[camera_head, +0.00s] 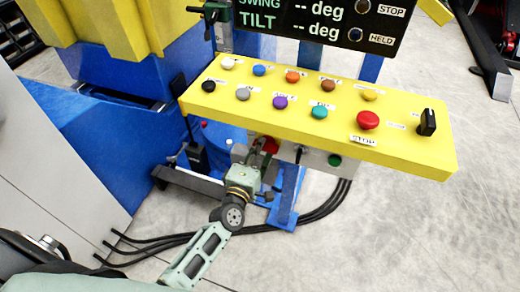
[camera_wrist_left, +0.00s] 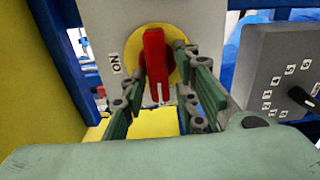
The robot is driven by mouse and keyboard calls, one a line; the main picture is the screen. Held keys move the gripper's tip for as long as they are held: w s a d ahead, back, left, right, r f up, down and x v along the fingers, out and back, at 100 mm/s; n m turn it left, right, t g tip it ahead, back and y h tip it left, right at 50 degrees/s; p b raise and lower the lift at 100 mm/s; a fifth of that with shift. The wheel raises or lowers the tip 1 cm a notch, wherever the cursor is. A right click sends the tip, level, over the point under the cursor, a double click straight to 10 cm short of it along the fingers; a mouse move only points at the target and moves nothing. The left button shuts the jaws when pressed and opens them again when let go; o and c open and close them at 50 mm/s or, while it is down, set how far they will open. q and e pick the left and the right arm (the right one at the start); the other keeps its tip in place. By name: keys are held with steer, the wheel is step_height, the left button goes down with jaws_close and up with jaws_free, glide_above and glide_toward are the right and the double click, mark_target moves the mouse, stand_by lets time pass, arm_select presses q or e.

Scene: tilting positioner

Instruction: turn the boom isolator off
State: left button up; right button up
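The boom isolator is a red handle (camera_wrist_left: 154,55) on a yellow disc (camera_wrist_left: 133,47), set on a light grey box (camera_wrist_left: 100,18). The handle stands upright in the left wrist view, with a white mark near its lower end. A sideways "ON" label (camera_wrist_left: 115,63) is left of the disc. My left gripper (camera_wrist_left: 163,75) is open, with one finger on each side of the handle; whether either finger touches it I cannot tell. In the head view, my left gripper (camera_head: 262,148) is just below the yellow console's front edge, by a partly hidden red part. My right gripper is not in view.
The yellow console (camera_head: 420,150) with several coloured buttons and a black selector (camera_head: 427,122) overhangs the gripper. A grey panel with a black knob (camera_wrist_left: 302,97) stands to the right in the wrist view. Black cables (camera_head: 320,208) run along the floor. Open floor lies at right.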

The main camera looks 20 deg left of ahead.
arm_select(q)
steer(key=shift+o, duration=0.4)
steer(key=s, duration=1.2)
steer(key=shift+a, duration=0.2)
steer(key=s+f+m+g+h, duration=0.1)
steer(key=s+f+m+g, duration=0.35)
steer(key=f, duration=0.95)
steer(key=s+f+m+g, duration=0.3)
steer(key=s+f+m, duration=0.3)
steer(key=f, duration=0.9)
steer(key=s+a+f+m+g, duration=0.1)
steer(key=s+f+m+g, duration=0.2)
steer(key=s, duration=0.6)
steer(key=s+a+f+m+g+y, duration=0.1)
steer(key=s+a+f+m+g, duration=0.1)
steer(key=s+f, duration=0.6)
steer(key=s+a+f+m+g, duration=0.1)
steer(key=s+f+m+g, duration=0.3)
steer(key=s, duration=0.7)
steer(key=shift+a+f+m+y+p, duration=0.3)
steer(key=shift+a+f+m+p, duration=0.1)
steer(key=shift+f, duration=0.5)
steer(key=shift+g, duration=0.25)
